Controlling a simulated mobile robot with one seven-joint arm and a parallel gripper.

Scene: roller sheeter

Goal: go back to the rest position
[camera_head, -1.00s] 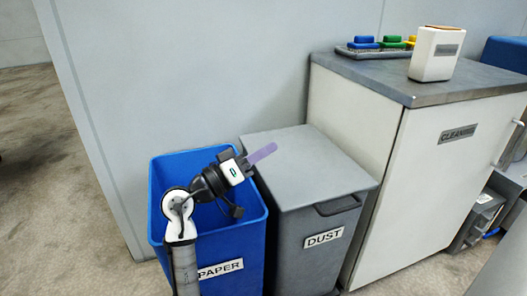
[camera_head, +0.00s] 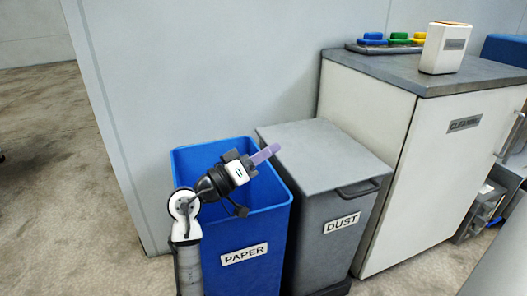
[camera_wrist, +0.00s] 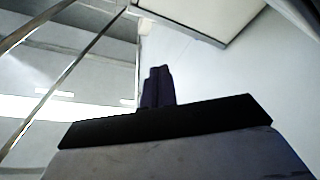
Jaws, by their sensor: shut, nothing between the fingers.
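My gripper (camera_head: 265,154) is over the blue paper bin (camera_head: 240,220), near the bin's right rim and the left edge of the grey dust bin's lid. Its purple fingers are together, with nothing held between them. In the wrist view the fingers (camera_wrist: 156,86) stand together and look dark against the pale walls. My white and black arm rises at the front left of the blue bin. Part of the bin's inside is hidden behind the arm.
The grey dust bin (camera_head: 332,165) stands right of the blue bin. A pale cleaning cabinet (camera_head: 390,170) is beyond it, with a white labelled box (camera_head: 443,48) and a tray of coloured blocks (camera_head: 395,42) on top. A grey partition (camera_head: 200,80) stands behind.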

